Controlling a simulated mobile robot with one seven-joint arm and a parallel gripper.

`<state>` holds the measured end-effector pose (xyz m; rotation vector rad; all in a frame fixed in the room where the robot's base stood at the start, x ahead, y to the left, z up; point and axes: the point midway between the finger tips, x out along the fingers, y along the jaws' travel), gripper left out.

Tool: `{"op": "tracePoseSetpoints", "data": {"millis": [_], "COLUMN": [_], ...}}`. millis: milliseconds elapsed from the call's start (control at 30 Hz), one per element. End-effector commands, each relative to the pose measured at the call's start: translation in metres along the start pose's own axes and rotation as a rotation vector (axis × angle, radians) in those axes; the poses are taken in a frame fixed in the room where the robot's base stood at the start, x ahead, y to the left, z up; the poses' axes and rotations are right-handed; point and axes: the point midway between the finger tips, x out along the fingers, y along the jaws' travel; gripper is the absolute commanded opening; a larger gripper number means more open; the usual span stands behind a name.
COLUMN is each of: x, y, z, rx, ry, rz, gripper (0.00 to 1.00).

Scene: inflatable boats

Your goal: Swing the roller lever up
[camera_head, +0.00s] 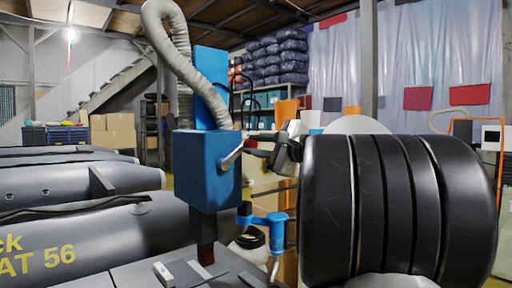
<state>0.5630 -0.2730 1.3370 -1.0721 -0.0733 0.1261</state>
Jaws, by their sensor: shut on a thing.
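A short grey lever (231,158) sticks out from the right face of a blue machine head (205,168) in the head view. It slants up to the right. My gripper (260,149) is at the lever's outer end, coming from the right, and is shut on it. The fingers are small and dark here, so the exact contact is hard to see. A blue jointed piece (275,219) sits lower right of the machine head, below my gripper.
A grey ribbed hose (178,40) loops above the machine head beside a blue column (210,85). Grey inflatable boats (90,190) lie at the left. A grey work surface (130,275) is below the head. Stacked dark bundles (275,62) and shelving stand behind.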

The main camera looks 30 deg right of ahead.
Motion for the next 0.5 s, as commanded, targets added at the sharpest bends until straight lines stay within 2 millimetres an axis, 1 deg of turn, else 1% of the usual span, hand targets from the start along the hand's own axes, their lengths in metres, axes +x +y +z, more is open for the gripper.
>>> {"op": "tracePoseSetpoints", "data": {"millis": [67, 100, 200, 500], "x": [-0.0001, -0.0001, -0.0001, -0.001], "y": [-0.0014, -0.0014, -0.0013, -0.0008], "z": [0.0015, 0.0016, 0.0014, 0.0007], "rx": [-0.004, -0.004, -0.003, -0.001], "ry": [-0.002, -0.002, -0.002, -0.001], "rz": [-0.002, -0.002, -0.002, -0.001], "gripper": [0.0, 0.26, 0.42, 0.42]}}
